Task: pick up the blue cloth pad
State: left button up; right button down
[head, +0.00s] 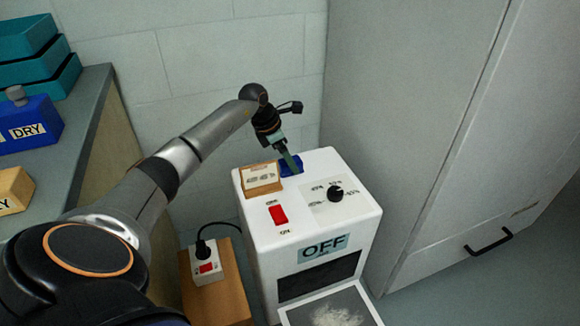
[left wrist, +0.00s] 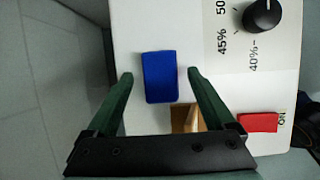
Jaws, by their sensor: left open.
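The blue cloth pad (left wrist: 160,78) lies on the white top of the machine (left wrist: 135,25), in the left wrist view. In the head view the pad (head: 291,165) sits at the back of the machine's top, partly hidden behind my left gripper's finger. My left gripper (head: 289,160) comes down over it from above. In the left wrist view the two green fingers of my left gripper (left wrist: 160,75) are open, one on each side of the pad, with a gap showing on both sides. My right gripper is in neither view.
A wooden-framed card (head: 261,178) stands beside the pad. A red switch (head: 277,214) and a black dial (head: 335,193) are on the machine's top. A grey cabinet (head: 420,130) stands close on the right. A blue DRY box (head: 30,125) is on the left bench.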

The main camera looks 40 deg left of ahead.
pick_arm(q)
jog(key=shift+c, duration=0.3)
grip_shut()
dwell(0.5)
